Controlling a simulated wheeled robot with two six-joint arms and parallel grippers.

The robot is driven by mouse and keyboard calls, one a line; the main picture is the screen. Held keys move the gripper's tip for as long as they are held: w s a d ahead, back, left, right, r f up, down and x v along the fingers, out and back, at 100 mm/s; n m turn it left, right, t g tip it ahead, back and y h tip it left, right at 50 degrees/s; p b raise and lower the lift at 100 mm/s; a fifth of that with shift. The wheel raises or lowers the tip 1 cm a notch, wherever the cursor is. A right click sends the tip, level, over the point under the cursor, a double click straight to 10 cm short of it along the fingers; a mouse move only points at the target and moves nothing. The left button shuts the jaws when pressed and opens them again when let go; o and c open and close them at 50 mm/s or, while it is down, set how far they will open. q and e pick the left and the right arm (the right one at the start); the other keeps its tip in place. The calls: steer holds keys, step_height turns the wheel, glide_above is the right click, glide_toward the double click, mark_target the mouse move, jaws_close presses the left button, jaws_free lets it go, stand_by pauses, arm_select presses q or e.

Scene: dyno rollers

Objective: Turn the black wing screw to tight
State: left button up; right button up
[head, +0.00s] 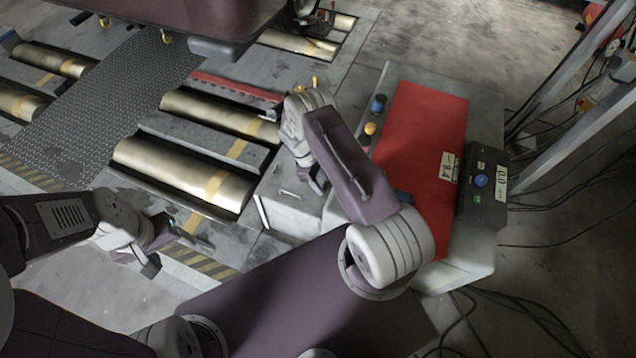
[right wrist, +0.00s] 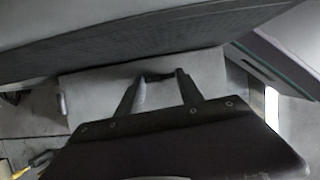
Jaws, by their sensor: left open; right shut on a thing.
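The black wing screw (right wrist: 159,77) shows in the right wrist view as a small dark piece between my right gripper's fingertips, against a light grey surface. My right gripper (right wrist: 158,84) is shut on it. Its exact angle is too small and dark to tell. In the head view my right gripper (head: 317,183) is at the grey cabinet beside the rollers, and my own arm hides much of this spot; I cannot make out the screw there. My left gripper (head: 178,254) is open and empty, low at the left near the striped edge.
Brass rollers (head: 180,170) lie in the grey floor frame at left, with a vehicle (head: 170,15) above. A grey console with a red top (head: 425,120) stands right of my right arm, carrying a black control box (head: 482,190). Cables (head: 560,195) lie on the floor at right.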

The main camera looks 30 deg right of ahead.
steer(key=shift+s+f+m, duration=0.1)
steer(key=shift+s+m, duration=0.25)
steer(key=shift+m, duration=0.15)
steer(key=o, duration=1.4)
steer(key=shift+w, duration=0.1)
steer(key=shift+p+v, duration=1.5)
steer(key=shift+v, duration=3.15)
steer(key=shift+d, duration=0.15)
